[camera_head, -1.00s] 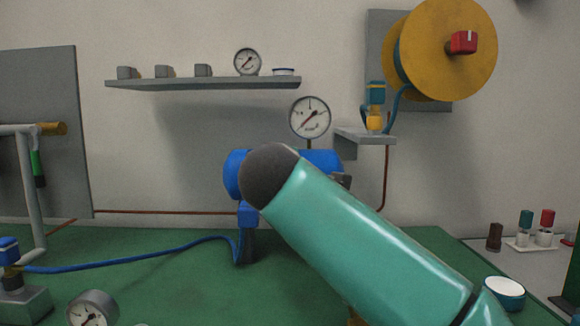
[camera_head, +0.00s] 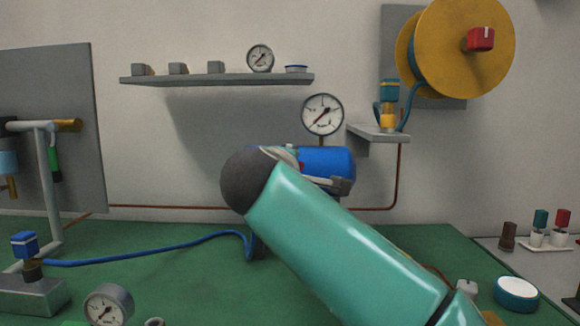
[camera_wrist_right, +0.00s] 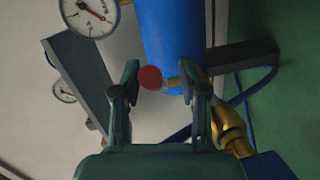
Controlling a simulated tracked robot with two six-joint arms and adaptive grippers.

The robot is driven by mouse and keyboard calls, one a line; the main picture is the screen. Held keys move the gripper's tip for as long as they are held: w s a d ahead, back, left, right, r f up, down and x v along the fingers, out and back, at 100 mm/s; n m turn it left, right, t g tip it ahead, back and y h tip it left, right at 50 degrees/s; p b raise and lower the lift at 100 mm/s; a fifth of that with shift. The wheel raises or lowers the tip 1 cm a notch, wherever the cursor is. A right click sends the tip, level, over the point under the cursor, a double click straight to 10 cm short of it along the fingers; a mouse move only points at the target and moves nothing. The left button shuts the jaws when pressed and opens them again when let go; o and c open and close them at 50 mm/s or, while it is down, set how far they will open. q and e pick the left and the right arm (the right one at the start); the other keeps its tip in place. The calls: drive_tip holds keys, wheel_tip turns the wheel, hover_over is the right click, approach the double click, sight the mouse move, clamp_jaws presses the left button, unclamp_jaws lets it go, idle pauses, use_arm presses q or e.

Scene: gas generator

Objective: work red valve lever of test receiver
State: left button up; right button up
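The test receiver is a blue horizontal cylinder (camera_head: 330,160) at the back of the green bench in the head view, partly hidden by my right arm. It also shows in the right wrist view as a blue body (camera_wrist_right: 172,40). The red valve lever (camera_wrist_right: 151,77) shows as a round red end beside a small brass fitting by the receiver. In the head view my arm hides this gripper. My left gripper is in neither current view.
A pressure gauge (camera_head: 323,115) stands above the receiver. A blue hose (camera_head: 150,252) runs left across the bench. A loose gauge (camera_head: 108,304) is at the front left, a white-topped blue cup (camera_head: 516,292) at the right. A brass fitting (camera_wrist_right: 232,130) is close to the right finger.

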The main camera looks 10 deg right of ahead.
drive_tip(key=shift+s+r, duration=0.1)
drive_tip(key=shift+r, duration=0.1)
drive_tip(key=shift+s, duration=0.2)
drive_tip(key=v, duration=1.1)
drive_tip(key=shift+s, duration=0.2)
drive_tip(key=shift+a, duration=0.1)
